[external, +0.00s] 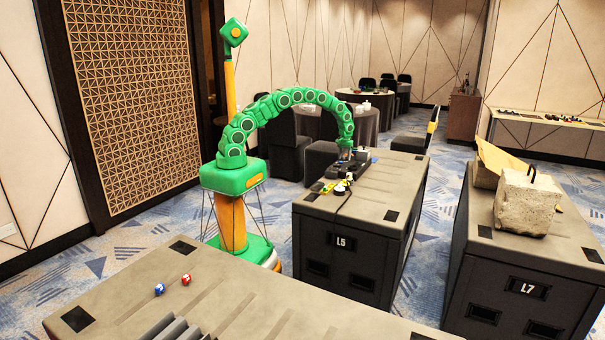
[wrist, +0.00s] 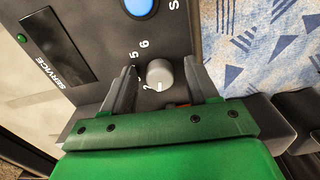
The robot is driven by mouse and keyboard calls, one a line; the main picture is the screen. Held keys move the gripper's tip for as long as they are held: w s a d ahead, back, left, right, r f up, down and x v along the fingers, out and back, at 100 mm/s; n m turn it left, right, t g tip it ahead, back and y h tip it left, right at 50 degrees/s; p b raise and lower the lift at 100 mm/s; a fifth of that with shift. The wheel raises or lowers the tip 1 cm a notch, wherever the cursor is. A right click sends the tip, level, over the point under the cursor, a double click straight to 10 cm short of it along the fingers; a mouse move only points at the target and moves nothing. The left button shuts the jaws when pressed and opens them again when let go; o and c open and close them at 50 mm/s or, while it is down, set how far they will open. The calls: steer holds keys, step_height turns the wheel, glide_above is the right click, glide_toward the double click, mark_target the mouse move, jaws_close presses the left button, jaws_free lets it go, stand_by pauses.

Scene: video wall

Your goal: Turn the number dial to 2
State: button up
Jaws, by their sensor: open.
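The number dial (wrist: 159,74) is a round light-grey knob on a dark control panel (wrist: 98,22), seen in the wrist view. The digits 5 and 6 show above-left of it, and a small mark that may be a 2 shows at its lower left edge. I cannot tell which number the dial points at. My gripper (wrist: 158,66) is open, with one finger on each side of the dial. Gaps show between the knob and both fingers. In the external view my gripper (external: 346,149) is over the far end of the L5 case, where the dial is too small to see.
A blue button (wrist: 139,6) and a SERVICE label (wrist: 49,71) are on the panel. Several small objects lie on the L5 case (external: 375,200) in front of the panel. The L7 case (external: 535,255) bears a concrete block (external: 525,203). Carpeted floor (external: 432,200) lies between the cases.

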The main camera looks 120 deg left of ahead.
steer(key=shift+c, duration=0.4)
steer(key=c, duration=1)
steer(key=shift+o, duration=0.2)
steer(key=shift+m, duration=2.8)
